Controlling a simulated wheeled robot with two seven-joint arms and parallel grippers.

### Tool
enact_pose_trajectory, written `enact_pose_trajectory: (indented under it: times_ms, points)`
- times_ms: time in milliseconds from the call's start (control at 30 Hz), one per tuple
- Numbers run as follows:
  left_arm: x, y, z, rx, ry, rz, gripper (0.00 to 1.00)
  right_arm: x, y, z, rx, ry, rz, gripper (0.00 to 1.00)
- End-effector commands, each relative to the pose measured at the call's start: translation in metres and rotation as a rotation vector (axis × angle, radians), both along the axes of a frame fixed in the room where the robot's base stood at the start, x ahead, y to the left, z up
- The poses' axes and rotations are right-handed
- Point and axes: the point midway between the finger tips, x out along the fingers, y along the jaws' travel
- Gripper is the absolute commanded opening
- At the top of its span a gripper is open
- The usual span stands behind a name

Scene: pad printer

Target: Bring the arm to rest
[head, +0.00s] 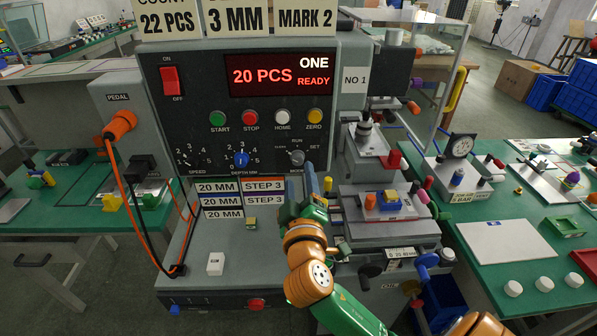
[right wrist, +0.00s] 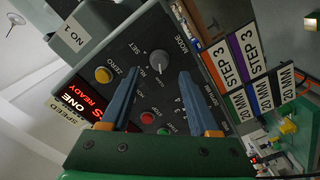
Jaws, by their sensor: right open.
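My right gripper (head: 302,182) is open, its two blue fingers pointing at the lower right of the pad printer's dark control panel (head: 215,135). In the right wrist view my right gripper (right wrist: 159,78) has nothing between its fingers. The grey mode knob (head: 296,157) is just beyond the fingertips and looks apart from them; the wrist view also shows the knob (right wrist: 158,63). My right arm (head: 313,270) reaches up from the bottom right, in front of the printer's base. The display (head: 280,76) reads 20 PCS, ONE, READY. My left gripper is not in view.
The printer's slide (head: 385,205) stands close to the right of my gripper. A small white block (head: 215,263) and step labels (head: 263,185) are left of it. Green worktables (head: 495,215) flank the machine. An orange cable (head: 135,210) hangs at the left.

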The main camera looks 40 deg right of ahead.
Motion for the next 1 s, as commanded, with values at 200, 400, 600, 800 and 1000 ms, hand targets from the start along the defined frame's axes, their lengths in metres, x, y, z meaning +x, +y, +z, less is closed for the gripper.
enact_pose_trajectory:
  times_ms: [200,400,600,800,1000]
  points:
    - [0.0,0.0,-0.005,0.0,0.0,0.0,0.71,-0.014,0.008,0.0,0.001,-0.001,-0.001,0.62]
    - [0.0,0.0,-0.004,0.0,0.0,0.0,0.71,-0.014,0.008,0.0,0.0,0.0,-0.001,0.62]
    - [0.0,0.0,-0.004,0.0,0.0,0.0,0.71,-0.016,0.008,-0.015,0.04,0.042,0.002,0.62]
    - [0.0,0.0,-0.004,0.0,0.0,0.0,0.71,-0.067,0.027,-0.138,0.41,0.429,0.023,0.62]
    - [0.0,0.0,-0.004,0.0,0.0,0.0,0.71,-0.15,0.068,-0.218,0.734,0.793,0.029,0.62]
